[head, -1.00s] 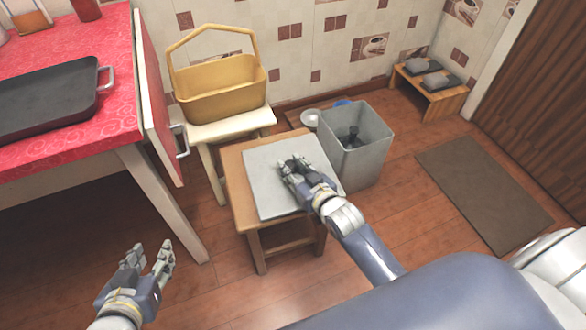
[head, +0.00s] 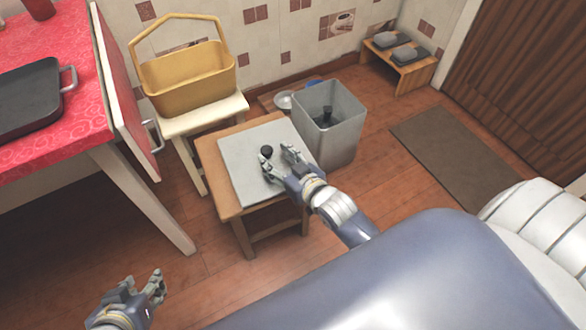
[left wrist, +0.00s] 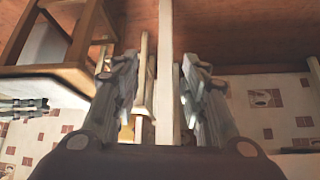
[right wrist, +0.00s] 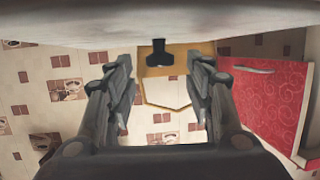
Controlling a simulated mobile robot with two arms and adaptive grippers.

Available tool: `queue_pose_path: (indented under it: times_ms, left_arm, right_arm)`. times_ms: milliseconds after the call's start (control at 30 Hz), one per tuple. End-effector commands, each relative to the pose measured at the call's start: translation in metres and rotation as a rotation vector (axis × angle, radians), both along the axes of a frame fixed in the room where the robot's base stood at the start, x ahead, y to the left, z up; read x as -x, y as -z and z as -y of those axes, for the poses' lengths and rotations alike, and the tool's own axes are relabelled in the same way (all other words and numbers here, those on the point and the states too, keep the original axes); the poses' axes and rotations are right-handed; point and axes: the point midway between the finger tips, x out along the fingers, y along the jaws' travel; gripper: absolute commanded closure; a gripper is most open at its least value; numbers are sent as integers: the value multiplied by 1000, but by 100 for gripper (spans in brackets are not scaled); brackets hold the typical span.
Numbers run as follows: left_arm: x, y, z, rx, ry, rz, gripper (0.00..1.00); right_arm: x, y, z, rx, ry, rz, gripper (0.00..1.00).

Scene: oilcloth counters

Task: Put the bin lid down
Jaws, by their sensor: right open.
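The bin lid (head: 240,168) is a flat grey square panel with a black knob (head: 266,151). It lies on the wooden stool (head: 228,205). My right gripper (head: 279,158) is open at the lid, with its fingers apart close to the knob. In the right wrist view the knob (right wrist: 160,56) hangs from the pale lid (right wrist: 100,18) just beyond the spread, empty fingertips (right wrist: 160,72). The grey bin (head: 338,148) stands uncovered beside the stool, with something dark inside. My left gripper (head: 148,290) is open and empty over the floor at lower left.
A yellow basket (head: 190,82) sits on a cream stool (head: 212,117) behind the wooden stool. A red counter (head: 60,140) with a dark tray (head: 28,98) is at left. A low wooden rack (head: 415,72) and a brown mat (head: 455,150) are at right.

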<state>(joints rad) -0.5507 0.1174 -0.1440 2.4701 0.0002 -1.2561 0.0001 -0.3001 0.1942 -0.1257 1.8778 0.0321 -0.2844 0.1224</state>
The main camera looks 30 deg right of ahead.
Motion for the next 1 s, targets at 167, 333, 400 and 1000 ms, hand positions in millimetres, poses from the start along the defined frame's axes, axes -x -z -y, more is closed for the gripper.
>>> queue_pose_path:
  times_ms: [167, 333, 400, 1000]
  left_arm:
    - [35, 12, -12, -36, -14, -165, 60]
    - [68, 20, -21, -65, -26, -309, 60]
    - [71, 19, -22, -67, -26, -319, 60]
    - [75, 17, -23, -70, -28, -336, 60]
  right_arm:
    - [26, -9, 3, 0, -1, -2, 52]
    - [48, -17, 7, 0, 0, -1, 52]
    - [57, -19, 8, 0, 0, -2, 52]
    - [117, 0, 3, 75, 15, -365, 52]
